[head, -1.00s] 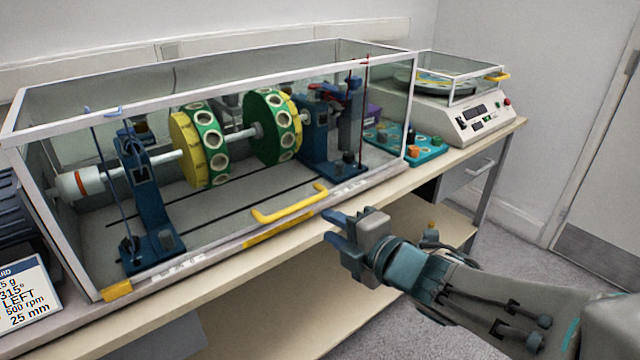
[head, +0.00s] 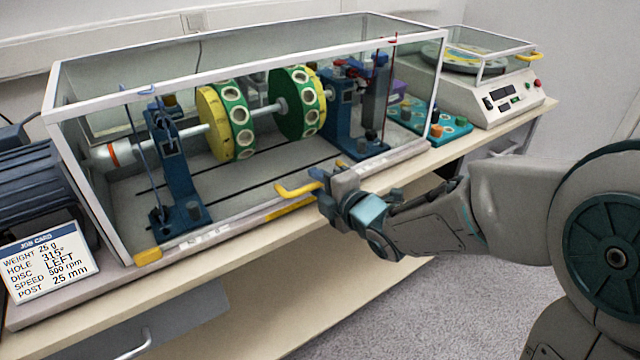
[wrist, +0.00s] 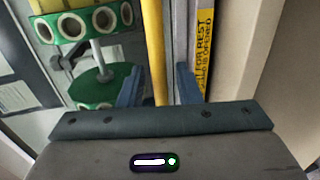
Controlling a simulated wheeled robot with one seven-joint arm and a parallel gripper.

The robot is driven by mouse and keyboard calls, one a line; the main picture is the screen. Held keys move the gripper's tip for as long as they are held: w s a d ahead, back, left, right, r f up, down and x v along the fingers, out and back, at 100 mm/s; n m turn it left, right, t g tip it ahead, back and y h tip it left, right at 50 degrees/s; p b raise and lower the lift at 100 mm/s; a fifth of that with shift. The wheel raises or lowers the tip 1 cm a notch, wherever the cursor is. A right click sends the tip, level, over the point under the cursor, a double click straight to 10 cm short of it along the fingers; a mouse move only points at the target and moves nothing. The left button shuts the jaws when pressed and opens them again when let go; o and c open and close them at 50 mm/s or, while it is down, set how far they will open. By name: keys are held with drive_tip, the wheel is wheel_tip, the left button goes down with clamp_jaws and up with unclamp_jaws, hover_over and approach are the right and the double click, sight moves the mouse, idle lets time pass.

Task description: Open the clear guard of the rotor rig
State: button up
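The clear guard (head: 75,135) is a white-framed transparent box, closed over the rotor rig. Its yellow handle (head: 293,190) is on the lower front edge. Inside are two green and yellow discs (head: 228,118) on a shaft between blue posts. My gripper (head: 318,183) is at the right part of the handle, in front of the guard. In the wrist view the yellow handle bar (wrist: 155,50) runs between my two blue fingers (wrist: 160,85), with a gap on both sides. The fingers are open. The handle's right end is partly hidden by my gripper in the head view.
A job card (head: 48,262) stands at the left by a dark motor. A teal tray of coloured parts (head: 430,118) and a white balance machine (head: 490,90) with its own clear cover are at the right. Free floor (head: 400,310) lies before the bench.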

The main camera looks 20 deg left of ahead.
drive_tip(key=shift+w+a, duration=0.15)
clamp_jaws()
drive_tip(key=shift+r, duration=0.1)
